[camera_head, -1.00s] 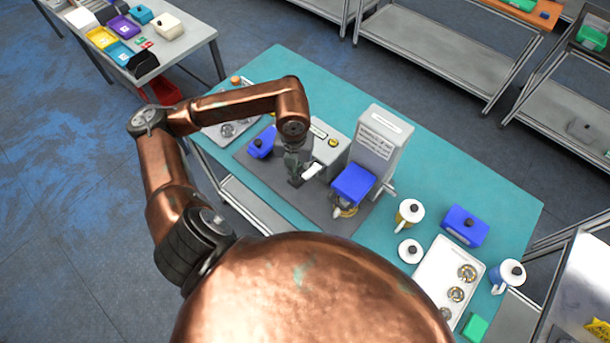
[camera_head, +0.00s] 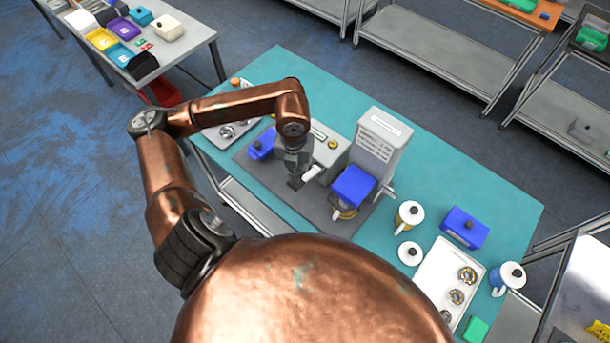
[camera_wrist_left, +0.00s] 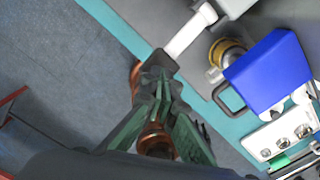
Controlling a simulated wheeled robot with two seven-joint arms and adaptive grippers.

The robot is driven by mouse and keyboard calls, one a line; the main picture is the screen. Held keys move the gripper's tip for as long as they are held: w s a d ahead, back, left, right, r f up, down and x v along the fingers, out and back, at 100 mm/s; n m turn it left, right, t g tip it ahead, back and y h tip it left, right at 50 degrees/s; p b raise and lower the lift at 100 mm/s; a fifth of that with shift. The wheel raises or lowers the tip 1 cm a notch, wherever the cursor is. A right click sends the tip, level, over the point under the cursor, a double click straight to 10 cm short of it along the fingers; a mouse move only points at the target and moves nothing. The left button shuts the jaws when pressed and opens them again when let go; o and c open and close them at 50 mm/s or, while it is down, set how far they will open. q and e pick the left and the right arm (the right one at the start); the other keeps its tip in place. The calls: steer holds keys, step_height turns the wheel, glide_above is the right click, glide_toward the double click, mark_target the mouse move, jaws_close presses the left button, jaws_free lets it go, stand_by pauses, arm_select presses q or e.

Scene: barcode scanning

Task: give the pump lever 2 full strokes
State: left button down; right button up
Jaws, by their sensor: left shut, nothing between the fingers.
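The pump lever (camera_head: 312,173) is a short white bar with a dark end, on the front of a grey box (camera_head: 331,153) on the teal table. In the left wrist view the white lever (camera_wrist_left: 190,36) slants from the grey housing at top right down to its dark end. My left gripper (camera_head: 296,177) is shut and empty, with its fingertips at the lever's dark end. The fingertips also show in the left wrist view (camera_wrist_left: 160,78), overlapping that end; I cannot tell whether they touch it. My right gripper is not in view.
A tall grey unit (camera_head: 380,140) with a blue box (camera_head: 353,186) stands right of the lever. Another blue box (camera_head: 262,144) lies left of it. The teal back strip is clear.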

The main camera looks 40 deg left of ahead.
arm_select(q)
steer(key=shift+f, duration=0.1)
step_height(320, 180, down, 8)
steer(key=b, duration=0.7)
steer(key=shift+f, duration=0.1)
stand_by(0.4)
steer(key=shift+r+p, duration=2.1)
steer(key=shift+r, duration=2.1)
steer(key=shift+f, duration=0.2)
